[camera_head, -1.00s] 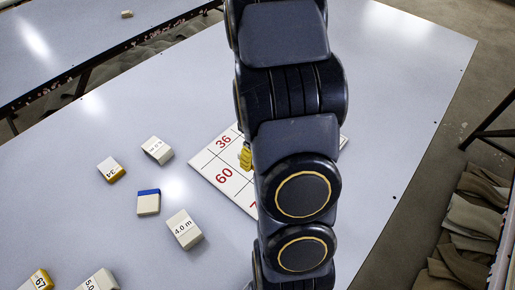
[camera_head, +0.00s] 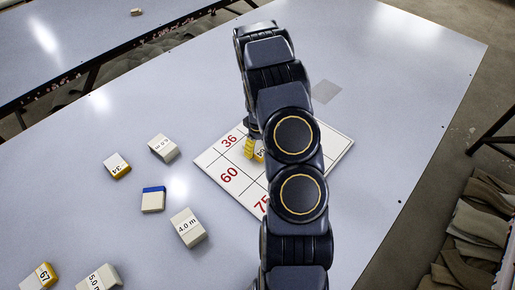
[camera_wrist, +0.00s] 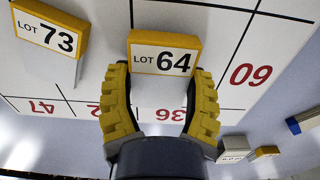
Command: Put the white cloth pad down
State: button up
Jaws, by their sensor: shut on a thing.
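In the head view, my gripper (camera_head: 254,150) is over the left part of a white board with red numbers (camera_head: 335,147), and my arm hides much of both. The board (camera_wrist: 232,35) also shows beneath the pad in the wrist view. I cannot tell whether the pad touches the board.
Another yellow-edged pad, LOT 73 (camera_wrist: 48,30), is at upper left in the wrist view. Left of the board lie several loose pads, among them a blue-edged one (camera_head: 153,200) and one marked 4.0 m (camera_head: 188,227). A faint grey square (camera_head: 327,92) marks clear table behind the board.

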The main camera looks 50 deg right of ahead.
jog(key=shift+f, duration=0.6)
jog(key=shift+f, duration=0.15)
jog(key=o, duration=1.1)
jog(key=shift+c, duration=0.2)
